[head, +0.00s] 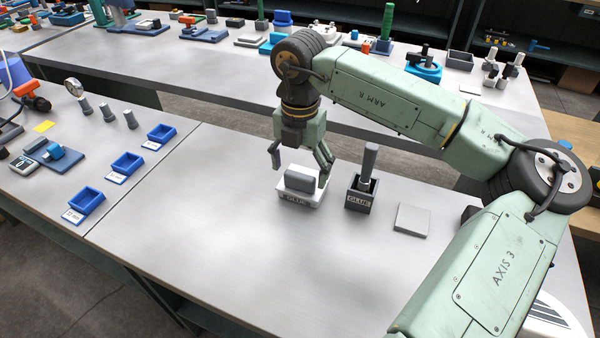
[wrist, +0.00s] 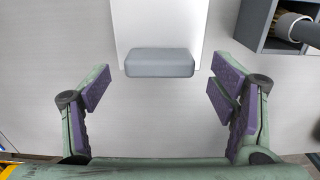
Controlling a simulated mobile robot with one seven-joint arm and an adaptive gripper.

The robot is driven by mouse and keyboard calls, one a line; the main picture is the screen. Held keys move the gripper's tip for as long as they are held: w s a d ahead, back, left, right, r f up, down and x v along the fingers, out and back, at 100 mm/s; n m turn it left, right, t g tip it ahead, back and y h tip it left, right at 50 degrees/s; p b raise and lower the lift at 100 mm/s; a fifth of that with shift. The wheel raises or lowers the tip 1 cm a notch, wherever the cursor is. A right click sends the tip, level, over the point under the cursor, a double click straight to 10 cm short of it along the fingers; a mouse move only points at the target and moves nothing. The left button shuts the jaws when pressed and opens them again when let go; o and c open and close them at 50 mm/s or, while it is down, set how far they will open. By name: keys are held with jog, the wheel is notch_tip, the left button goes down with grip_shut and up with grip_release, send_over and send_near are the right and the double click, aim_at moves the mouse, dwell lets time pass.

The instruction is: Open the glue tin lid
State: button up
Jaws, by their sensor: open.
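The glue tin (head: 290,199) is a low white box with a GLUE label, standing on the bench in the middle of the head view. A grey block-shaped grip (head: 299,179) sits on its lid, which looks closed. In the wrist view the white lid (wrist: 160,22) is at the top, with the grey grip (wrist: 160,62) at its near edge. My gripper (head: 299,170) is open above the tin, its fingers on either side of the grip. In the wrist view my gripper (wrist: 160,88) has clear gaps to the grip on both sides, and nothing is held.
A dark GLUE-labelled holder (head: 359,201) with an upright brush (head: 368,163) stands close right of the tin. A flat grey square (head: 412,220) lies further right. Blue trays (head: 126,164) are at the left. The bench front is clear.

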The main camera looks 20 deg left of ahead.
aim_at(300, 175)
jog(key=shift+f, duration=1.5)
jog(key=shift+c, duration=0.2)
jog(key=c, duration=1.6)
jog(key=shift+c, duration=0.2)
